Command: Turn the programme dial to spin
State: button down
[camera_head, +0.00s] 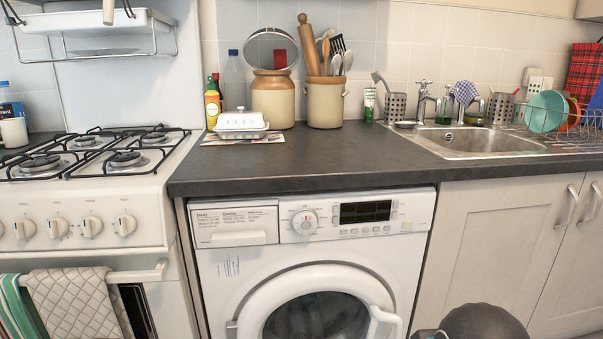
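The washing machine (212,278) stands under the dark counter, with its round door shut. The programme dial (304,222) is a round white knob on the front panel, between the detergent drawer (234,224) and a dark display (365,212). The markings around the dial are too small to read, so I cannot tell its setting. A dark rounded part of my own arm shows at the bottom right edge, in front of the cupboard. My gripper is not in view, and nothing touches the dial.
A white gas cooker (90,200) with knobs and hanging towels stands to the left. The counter edge (300,184) overhangs just above the dial. The washer door handle (384,322) sticks out below. A cupboard (490,235) and sink (490,142) are right. The space before the panel is clear.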

aim_at(304, 222)
jog(key=u, duration=1.85)
jog(key=k, duration=0.9)
jog(key=z, duration=1)
jog(key=i, duration=0.5)
